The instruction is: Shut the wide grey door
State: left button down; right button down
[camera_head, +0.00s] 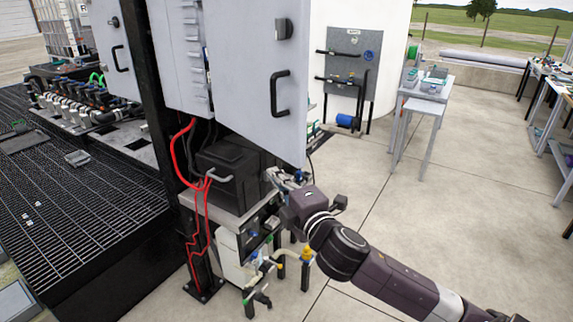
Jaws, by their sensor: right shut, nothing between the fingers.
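A wide light-grey door (248,70) with a black handle (280,93) and a dark latch near its top stands upright in the upper middle. It stands out at an angle from the cabinet parts on its left, so it looks open. Its top is cut off by the picture edge. My right gripper (274,176) is shut and empty, just below the door's lower edge and beside a black box. I cannot tell whether it touches either one. My left gripper is not in view.
The black box (228,180) sits on a stand under the door, with red cables (178,160) hanging at its left. Valves and hoses (270,265) stand below. A white tank (345,50) and small tables (420,108) stand behind. The concrete floor at right is clear.

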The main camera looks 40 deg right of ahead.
jog(key=d, duration=0.1)
jog(key=w+d+p, duration=0.1)
jog(key=d, duration=0.2)
jog(key=shift+w+d+p, duration=0.1)
jog(key=shift+w+p, duration=0.25)
jog(key=shift+w, duration=0.1)
jog(key=shift+f, duration=0.1)
